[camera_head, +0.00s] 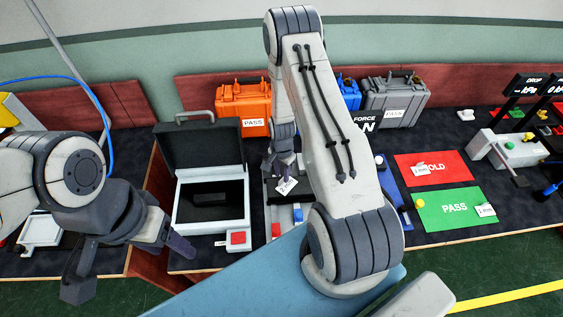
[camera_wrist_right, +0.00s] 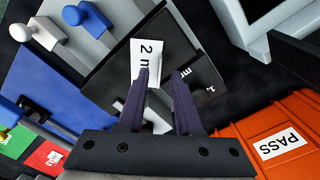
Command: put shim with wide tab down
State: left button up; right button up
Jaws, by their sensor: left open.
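My right gripper (camera_head: 281,168) points down over the work area in the middle of the bench. In the right wrist view its two dark fingers (camera_wrist_right: 163,76) stand a little apart. A white shim tag marked "2 m…" (camera_wrist_right: 147,52) shows at the left fingertip, partly hidden by that finger. It also shows just below the gripper in the head view (camera_head: 287,186). Whether the fingers grip it, I cannot tell. A dark plate (camera_wrist_right: 125,80) lies behind the fingers. My left gripper (camera_head: 130,268) is open and empty at the lower left, in front of the bench.
A red HOLD mat (camera_head: 445,162) and a green PASS mat (camera_head: 458,222) lie at right, each with a small tagged piece. An open black-lidded case (camera_head: 182,218) stands left of the work area. Orange (camera_head: 228,102) and grey (camera_head: 376,100) cases stand behind.

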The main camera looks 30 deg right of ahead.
notch_tip(320, 180, up, 9)
jog(key=b, duration=0.3)
jog(key=a+r+n, duration=0.5)
jog(key=a+r, duration=0.4)
jog(key=s+a+r+n, duration=0.6)
jog(key=s+a+r, duration=0.1)
jog(key=a, duration=0.3)
jog(key=s+a+r+n, duration=0.2)
jog(key=s+n, duration=0.3)
jog(key=s, duration=0.2)
jog(key=s+a+r+n+y, duration=0.1)
jog(key=s+a+r+n, duration=0.2)
jog(key=s+n, duration=0.2)
jog(key=s, duration=0.3)
jog(key=shift+a+r+n, duration=0.2)
jog(key=shift+a+n, duration=0.05)
jog(key=shift+n, duration=0.05)
